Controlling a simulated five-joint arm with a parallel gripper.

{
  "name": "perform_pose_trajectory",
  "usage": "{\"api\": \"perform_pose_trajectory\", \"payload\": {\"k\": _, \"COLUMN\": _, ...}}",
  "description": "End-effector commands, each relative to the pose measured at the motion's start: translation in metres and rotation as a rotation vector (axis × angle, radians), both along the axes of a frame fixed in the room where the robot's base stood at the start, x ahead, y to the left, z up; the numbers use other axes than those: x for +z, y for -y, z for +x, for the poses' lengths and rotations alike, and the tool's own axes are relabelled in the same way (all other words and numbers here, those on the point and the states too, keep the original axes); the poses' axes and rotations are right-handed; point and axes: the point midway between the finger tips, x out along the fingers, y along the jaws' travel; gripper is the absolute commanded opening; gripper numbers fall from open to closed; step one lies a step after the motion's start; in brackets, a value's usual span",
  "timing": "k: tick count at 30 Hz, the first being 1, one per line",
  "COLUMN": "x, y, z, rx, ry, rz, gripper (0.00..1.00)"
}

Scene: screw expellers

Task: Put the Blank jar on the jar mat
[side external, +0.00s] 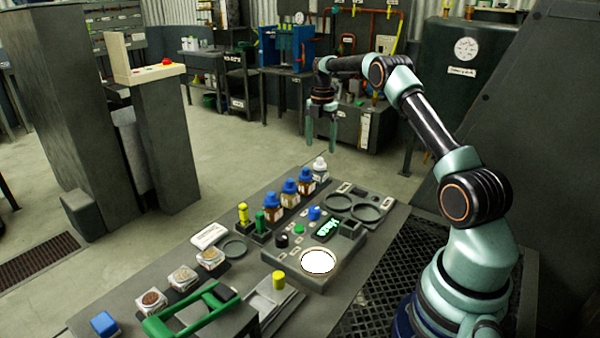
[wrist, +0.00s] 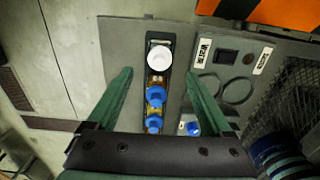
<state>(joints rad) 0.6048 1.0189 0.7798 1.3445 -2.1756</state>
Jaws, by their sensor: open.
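A jar with a white cap (side external: 320,168), which I take as the Blank jar, stands at the far end of a row of blue-capped jars. It also shows in the wrist view (wrist: 159,56). My gripper (side external: 321,142) is open and empty, pointing down, above and apart from this jar. In the wrist view my fingers (wrist: 160,72) are spread to either side of the jar row, with the white cap between and just beyond the tips.
Blue-capped jars (side external: 289,192) stand close to the white-capped one. The console (side external: 290,277) has round recesses, knobs and a lit display. Green and yellow pegs (side external: 262,222), open sample jars (side external: 183,278) and a green handle (side external: 190,312) are nearer the camera.

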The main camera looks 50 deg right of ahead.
Motion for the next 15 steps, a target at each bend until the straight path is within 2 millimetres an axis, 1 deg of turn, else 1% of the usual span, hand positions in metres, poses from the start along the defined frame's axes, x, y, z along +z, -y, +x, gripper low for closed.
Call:
{"api": "perform_pose_trajectory", "payload": {"k": 1, "x": 0.008, "y": 0.0, "z": 0.001, "rx": 0.0, "ry": 0.002, "rz": -0.001, "gripper": 0.84}}
{"api": "perform_pose_trajectory", "payload": {"k": 3, "x": 0.015, "y": 0.0, "z": 0.001, "rx": 0.0, "ry": 0.002, "rz": -0.001, "gripper": 0.84}}
{"api": "perform_pose_trajectory", "payload": {"k": 8, "x": 0.028, "y": -0.002, "z": 0.001, "rx": -0.009, "ry": 0.004, "rz": -0.003, "gripper": 0.84}}
{"api": "perform_pose_trajectory", "payload": {"k": 11, "x": 0.043, "y": -0.015, "z": 0.005, "rx": -0.053, "ry": 0.018, "rz": -0.011, "gripper": 0.84}}
{"api": "perform_pose_trajectory", "payload": {"k": 14, "x": 0.068, "y": -0.039, "z": 0.008, "rx": -0.148, "ry": 0.049, "rz": -0.024, "gripper": 0.84}}
{"api": "perform_pose_trajectory", "payload": {"k": 15, "x": 0.079, "y": -0.052, "z": 0.008, "rx": -0.197, "ry": 0.064, "rz": -0.029, "gripper": 0.84}}
